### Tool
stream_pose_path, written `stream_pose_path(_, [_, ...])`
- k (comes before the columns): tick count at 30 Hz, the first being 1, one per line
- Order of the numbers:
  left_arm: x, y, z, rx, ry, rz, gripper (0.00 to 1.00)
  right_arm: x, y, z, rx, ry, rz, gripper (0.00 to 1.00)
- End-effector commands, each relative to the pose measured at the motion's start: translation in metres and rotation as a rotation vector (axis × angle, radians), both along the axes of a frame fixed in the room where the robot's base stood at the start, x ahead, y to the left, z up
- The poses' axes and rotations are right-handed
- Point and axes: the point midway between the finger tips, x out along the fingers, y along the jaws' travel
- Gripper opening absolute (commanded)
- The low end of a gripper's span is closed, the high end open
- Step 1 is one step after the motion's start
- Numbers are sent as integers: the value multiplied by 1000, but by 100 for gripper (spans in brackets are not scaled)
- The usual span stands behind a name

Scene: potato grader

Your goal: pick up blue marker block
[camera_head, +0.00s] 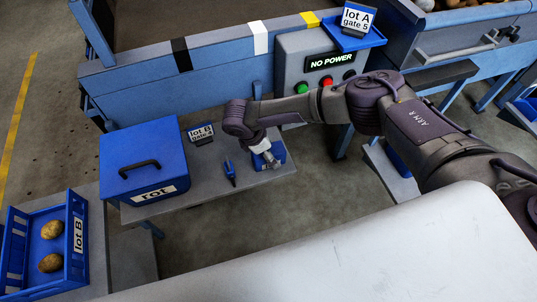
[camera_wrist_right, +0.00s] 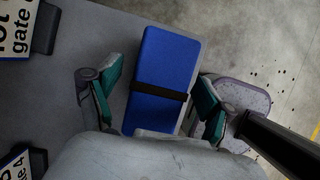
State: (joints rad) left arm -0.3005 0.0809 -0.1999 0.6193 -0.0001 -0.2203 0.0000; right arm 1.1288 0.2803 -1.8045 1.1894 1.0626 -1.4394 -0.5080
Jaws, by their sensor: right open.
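A blue block (camera_wrist_right: 165,60) with a black band across it lies on the grey table, seen from above in the right wrist view. In the head view it (camera_head: 276,152) is partly hidden under my right gripper (camera_head: 267,160). In the wrist view my right gripper (camera_wrist_right: 158,98) is open, with one teal-padded finger on each side of the block's near half. The left finger shows a gap to the block; the right one appears close to its edge. I cannot tell how far down the fingers reach. My left gripper is in neither view.
A small dark-blue upright item (camera_head: 229,173) stands left of the gripper. Behind it is a lot B gate sign (camera_head: 202,134). A blue rot box (camera_head: 143,160) stands further left, and a blue crate (camera_head: 77,238) with potatoes is at lower left. The NO POWER panel (camera_head: 292,72) is behind.

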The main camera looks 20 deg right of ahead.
Motion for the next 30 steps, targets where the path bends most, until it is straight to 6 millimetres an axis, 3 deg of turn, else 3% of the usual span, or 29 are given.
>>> stream_pose_path(5, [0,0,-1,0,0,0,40,0,-5,-15,1,0,1,81])
stream_pose_path(30, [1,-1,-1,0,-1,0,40,0,-5,-21,1,0,0,81])
